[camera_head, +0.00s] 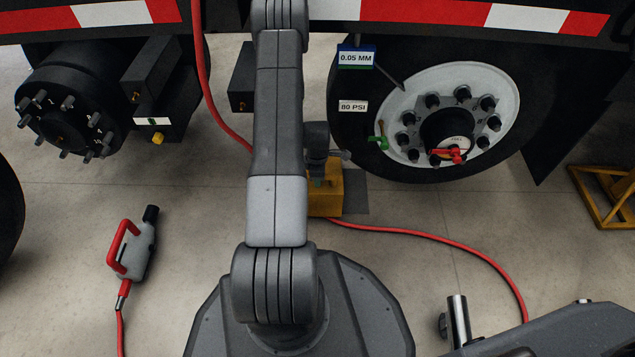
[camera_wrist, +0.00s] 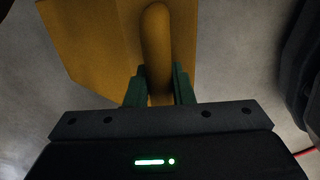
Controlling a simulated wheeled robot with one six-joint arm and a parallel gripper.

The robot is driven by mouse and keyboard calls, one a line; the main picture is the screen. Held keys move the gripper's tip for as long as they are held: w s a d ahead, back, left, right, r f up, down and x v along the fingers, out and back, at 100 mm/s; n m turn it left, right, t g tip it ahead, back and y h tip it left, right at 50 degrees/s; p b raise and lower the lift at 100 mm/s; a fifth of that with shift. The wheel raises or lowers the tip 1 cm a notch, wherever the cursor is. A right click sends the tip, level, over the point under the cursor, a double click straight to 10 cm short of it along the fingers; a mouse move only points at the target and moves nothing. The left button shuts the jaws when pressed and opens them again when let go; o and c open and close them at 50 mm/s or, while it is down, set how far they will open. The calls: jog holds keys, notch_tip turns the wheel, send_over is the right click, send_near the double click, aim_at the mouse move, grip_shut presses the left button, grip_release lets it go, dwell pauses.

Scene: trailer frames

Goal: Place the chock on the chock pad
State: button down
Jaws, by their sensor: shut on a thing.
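The yellow chock (camera_head: 328,203) is in the middle of the head view, partly hidden by my arm. In the wrist view the chock (camera_wrist: 95,40) fills the top, with its rounded handle (camera_wrist: 157,35) upright in the picture. My gripper (camera_wrist: 160,88) has its green fingers shut on that handle, one on each side. In the head view my gripper (camera_head: 318,180) is at the top of the chock. A dark grey patch on the floor, which looks like the chock pad (camera_head: 357,195), shows just right of the chock. I cannot tell whether the chock touches it.
The wheel with tire (camera_head: 352,130) stands right behind the chock. A red hose (camera_head: 430,236) runs along the floor to the right. A grey and red tool (camera_head: 135,248) lies at left. A bare hub (camera_head: 65,100) and a yellow stand (camera_head: 605,200) flank the scene.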

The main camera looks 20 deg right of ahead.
notch_tip(320, 180, down, 2)
jog(key=shift+w+f+b, duration=0.1)
jog(key=shift+f+b, duration=0.1)
jog(key=shift+b, duration=0.35)
jog(key=c, duration=1.3)
grip_release()
jog(key=shift+o, duration=0.2)
jog(key=r+p, duration=0.1)
jog(key=r, duration=0.3)
jog(key=r+p, duration=0.2)
jog(key=r, duration=0.2)
jog(key=r+p, duration=0.1)
jog(key=r, duration=0.3)
jog(key=shift+s+a+p, duration=0.1)
jog(key=shift+s+p, duration=0.2)
jog(key=shift+s, duration=0.05)
